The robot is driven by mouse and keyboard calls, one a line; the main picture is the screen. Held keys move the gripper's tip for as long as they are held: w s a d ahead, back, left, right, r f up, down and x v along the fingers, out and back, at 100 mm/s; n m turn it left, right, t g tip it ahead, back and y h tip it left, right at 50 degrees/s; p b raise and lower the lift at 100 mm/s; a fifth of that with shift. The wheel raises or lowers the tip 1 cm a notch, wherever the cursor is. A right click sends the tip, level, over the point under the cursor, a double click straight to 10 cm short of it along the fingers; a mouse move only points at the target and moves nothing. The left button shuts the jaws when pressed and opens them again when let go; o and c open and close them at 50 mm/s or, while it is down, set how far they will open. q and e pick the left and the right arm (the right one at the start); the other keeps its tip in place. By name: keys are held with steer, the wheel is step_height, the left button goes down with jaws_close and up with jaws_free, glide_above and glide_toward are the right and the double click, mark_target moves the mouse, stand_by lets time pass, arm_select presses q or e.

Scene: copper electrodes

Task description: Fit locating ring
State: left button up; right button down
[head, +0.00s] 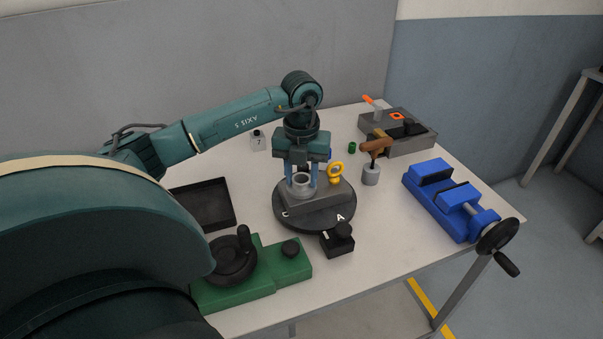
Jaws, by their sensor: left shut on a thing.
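My left gripper (302,178) points down over the grey block (318,201) on the dark round turntable (300,218). Its two blue fingers are shut on a short grey ring (302,188) with a dark open centre. The ring looks upright, low over or on the left part of the block; I cannot tell whether it touches or is seated. A yellow eyebolt-like piece (335,174) stands on the block just right of the fingers. My right gripper is not in view.
A green fixture with a handwheel (284,275) and a small black knob block (337,241) stand in front. A black tray (203,205) lies left.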

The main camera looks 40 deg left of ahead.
arm_select(q)
steer(key=o, duration=1.2)
steer(key=shift+r+p, duration=0.5)
steer(key=shift+r, duration=0.1)
steer(key=shift+r+p, duration=0.6)
steer(key=shift+r, duration=0.2)
steer(key=shift+r+p, duration=0.85)
steer(key=shift+r, duration=0.25)
